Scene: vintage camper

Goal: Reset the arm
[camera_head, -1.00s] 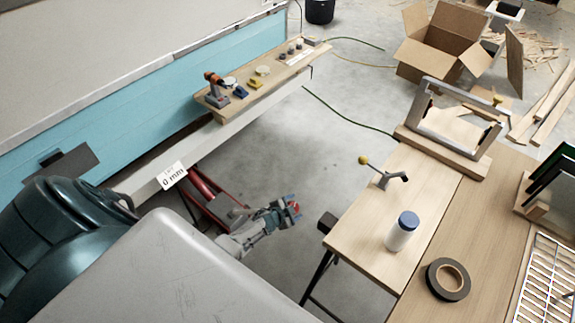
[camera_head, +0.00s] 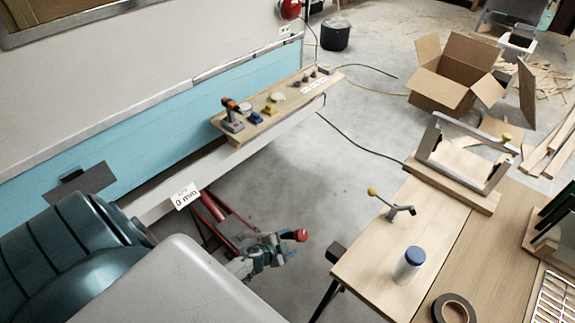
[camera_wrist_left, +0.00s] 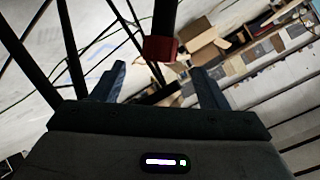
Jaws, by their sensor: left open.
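My left gripper (camera_head: 290,247) shows in the head view over the floor, left of the wooden workbench and in front of a red frame. A round red part shows at its far end; I cannot tell whether it belongs to the gripper or lies behind it. In the left wrist view the two fingers (camera_wrist_left: 158,68) stand apart. A black post with a red end (camera_wrist_left: 160,49) shows in the gap beyond them, and whether it touches them I cannot tell. Nothing is clearly held. My right gripper is in neither view.
The workbench (camera_head: 445,232) carries a white bottle with a blue cap (camera_head: 408,266), black tape (camera_head: 452,309) and a clamp (camera_head: 392,204). A narrow shelf (camera_head: 290,97) with small tools runs along the blue wall. A cardboard box (camera_head: 450,75) stands behind. The middle floor is open.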

